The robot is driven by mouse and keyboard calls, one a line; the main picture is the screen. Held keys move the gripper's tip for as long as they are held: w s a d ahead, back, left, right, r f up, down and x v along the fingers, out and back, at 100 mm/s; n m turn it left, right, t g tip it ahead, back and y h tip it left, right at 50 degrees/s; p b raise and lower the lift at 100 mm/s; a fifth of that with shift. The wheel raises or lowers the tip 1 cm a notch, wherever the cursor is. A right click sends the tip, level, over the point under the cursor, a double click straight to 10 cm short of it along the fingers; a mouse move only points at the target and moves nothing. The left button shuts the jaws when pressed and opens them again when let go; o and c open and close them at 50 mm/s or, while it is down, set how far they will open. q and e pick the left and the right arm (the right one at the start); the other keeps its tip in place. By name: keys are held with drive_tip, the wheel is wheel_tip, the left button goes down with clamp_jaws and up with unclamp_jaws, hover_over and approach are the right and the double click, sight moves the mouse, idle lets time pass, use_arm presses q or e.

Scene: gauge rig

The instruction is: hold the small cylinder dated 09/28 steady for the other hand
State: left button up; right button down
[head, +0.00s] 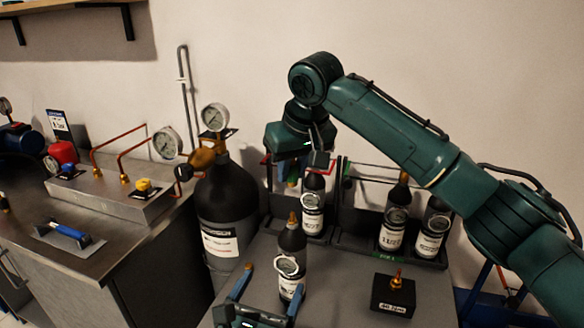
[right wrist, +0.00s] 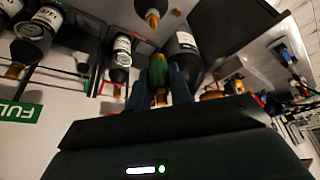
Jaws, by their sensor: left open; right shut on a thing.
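A small black cylinder (head: 291,243) with a brass valve, a round ring tag and a white label stands upright on the grey worktop. The date on its label is too small to read. My left gripper (head: 273,282) is open low in front of it; its right finger overlaps the cylinder's lower side, and I cannot tell whether they touch. My right gripper (head: 287,176) is by the rack at the back. In the right wrist view its fingers are shut on a small green and brass fitting (right wrist: 160,84). Similar cylinders (head: 313,207), (head: 393,232), (head: 433,230) stand in the rack.
A large dark cylinder (head: 225,205) with a gauge stands left of the worktop. A black block (head: 393,295) with a brass pin sits at front right. A steel bench (head: 130,240) with gauges is at the left. A green sign (right wrist: 17,112) marks the rack. The worktop between cylinder and block is clear.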

drive_tip(key=shift+r+p, duration=2.1)
drive_tip(key=shift+r, duration=0.3)
drive_tip(key=shift+f, duration=0.1)
